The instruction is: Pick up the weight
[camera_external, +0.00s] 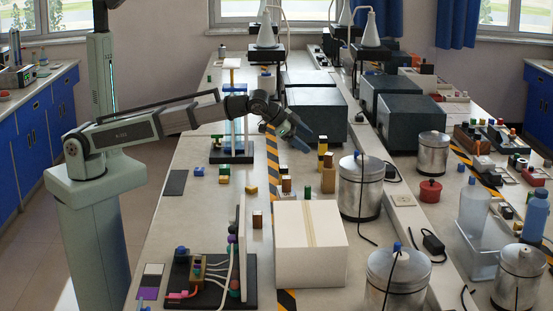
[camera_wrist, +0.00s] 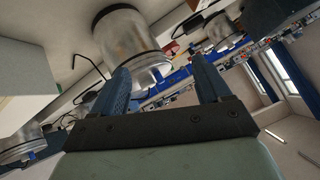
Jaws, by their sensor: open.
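My gripper (camera_external: 303,147) is open, above the lab bench and left of the metal canisters. In the wrist view its two blue fingers (camera_wrist: 160,66) are apart, with no object held between them. I cannot tell which object is the weight. None of these shows clearly in the wrist view, where a metal canister (camera_wrist: 130,48) appears beyond the fingers.
A white box (camera_external: 310,250) stands on the bench near the front. Metal canisters (camera_external: 361,190) with cables stand to its right. A blue-columned stand (camera_external: 232,140) is left of my gripper. A wired board (camera_external: 205,285) is at front left. Dark boxes (camera_external: 316,112) stand behind.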

